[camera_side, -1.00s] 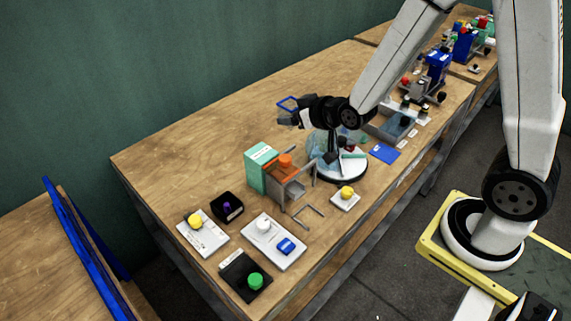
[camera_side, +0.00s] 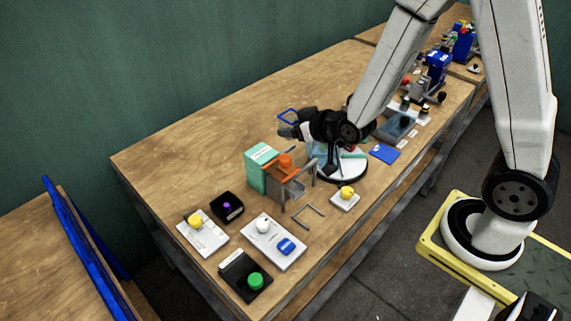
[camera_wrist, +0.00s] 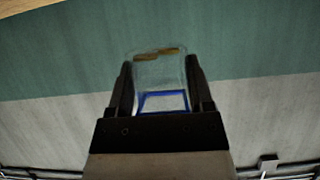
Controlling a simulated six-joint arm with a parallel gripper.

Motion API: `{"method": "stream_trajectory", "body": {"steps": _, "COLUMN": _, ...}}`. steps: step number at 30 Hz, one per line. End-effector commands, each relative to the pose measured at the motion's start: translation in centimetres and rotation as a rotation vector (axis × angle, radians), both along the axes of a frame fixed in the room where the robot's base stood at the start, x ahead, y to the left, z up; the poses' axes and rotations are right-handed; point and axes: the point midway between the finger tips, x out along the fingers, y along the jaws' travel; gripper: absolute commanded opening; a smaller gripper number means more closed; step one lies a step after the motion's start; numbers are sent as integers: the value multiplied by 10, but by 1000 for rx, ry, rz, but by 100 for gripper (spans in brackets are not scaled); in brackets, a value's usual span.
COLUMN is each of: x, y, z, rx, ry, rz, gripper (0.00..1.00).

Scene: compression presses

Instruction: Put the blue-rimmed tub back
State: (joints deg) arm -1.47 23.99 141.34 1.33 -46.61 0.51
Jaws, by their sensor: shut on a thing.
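The blue-rimmed tub is a clear-walled container with a square blue rim (camera_side: 288,117). My gripper (camera_side: 292,131) is shut on it and holds it above the table, behind the teal-and-orange press. In the wrist view the see-through tub (camera_wrist: 158,72) sits between the two dark fingers (camera_wrist: 160,90), with its blue rim near the palm. Brown patches show at its far end; I cannot tell whether they are inside it. A flat blue pad (camera_side: 384,153) lies bare on the table to the right.
The teal box (camera_side: 258,168) with an orange-topped press (camera_side: 286,172) stands close in front of my gripper. A grey tray (camera_side: 396,126) stands farther right. Several button panels lie at the front left. The table's back left is clear.

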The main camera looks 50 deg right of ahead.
Motion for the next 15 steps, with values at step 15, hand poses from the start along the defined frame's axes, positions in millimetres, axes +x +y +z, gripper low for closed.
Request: {"method": "stream_trajectory", "body": {"steps": 15, "x": -42, "y": 17, "z": -76, "rx": 10, "ry": 7, "rz": -3, "gripper": 2}}
